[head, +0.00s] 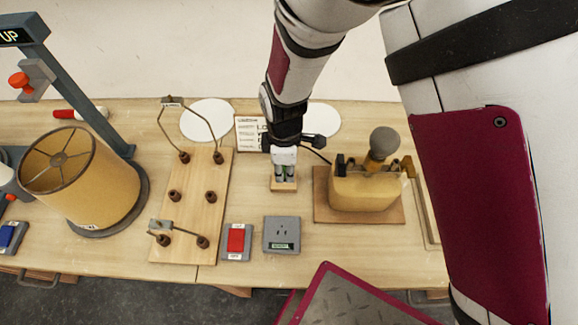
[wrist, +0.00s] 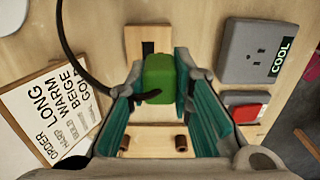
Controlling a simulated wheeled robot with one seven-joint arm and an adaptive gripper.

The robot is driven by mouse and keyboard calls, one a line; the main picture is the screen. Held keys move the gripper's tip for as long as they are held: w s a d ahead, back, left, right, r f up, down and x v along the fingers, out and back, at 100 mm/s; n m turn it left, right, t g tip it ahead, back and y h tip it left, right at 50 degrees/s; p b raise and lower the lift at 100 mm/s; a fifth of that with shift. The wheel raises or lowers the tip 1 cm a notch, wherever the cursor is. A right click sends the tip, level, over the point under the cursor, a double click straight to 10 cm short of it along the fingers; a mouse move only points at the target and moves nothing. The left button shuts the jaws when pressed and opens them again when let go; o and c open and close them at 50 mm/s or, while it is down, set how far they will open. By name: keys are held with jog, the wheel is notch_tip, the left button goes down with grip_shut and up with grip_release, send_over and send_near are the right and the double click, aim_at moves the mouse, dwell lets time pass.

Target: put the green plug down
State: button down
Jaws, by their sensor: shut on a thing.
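The green plug (wrist: 158,76) is between the fingers of my gripper (wrist: 157,100), which is shut on it in the wrist view. A black cord (wrist: 66,45) runs from the plug's side and curves up to the left. A small wooden block (wrist: 140,36) with a dark slot lies just beyond the plug. In the head view my gripper (head: 284,171) points down over this block (head: 284,187), and the fingers mostly hide the plug. I cannot tell whether the plug touches the block.
A grey socket box (head: 281,235) labelled COOL and a red switch (head: 236,240) stand in front. A peg board (head: 190,225) with wire parts is left; a yellow lamp base (head: 362,192) on a board is right. A printed card (head: 249,133) lies behind. A shaded lamp (head: 85,180) stands far left.

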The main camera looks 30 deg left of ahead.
jog(key=shift+w+a+f+b, duration=0.2)
jog(key=shift+f+b, duration=0.1)
jog(key=shift+f, duration=0.3)
jog(key=shift+w+a+f+b, duration=0.15)
jog(key=shift+a+f+b, duration=0.15)
jog(key=shift+f, duration=0.3)
jog(key=shift+w+a+f+b, duration=0.2)
jog(key=shift+f+b, duration=0.1)
jog(key=shift+f, duration=0.3)
jog(key=shift+d+f, duration=0.1)
jog(key=shift+f, duration=0.5)
jog(key=shift+b, duration=0.3)
jog(key=c, duration=1.4)
grip_release()
jog(key=shift+r, duration=0.1)
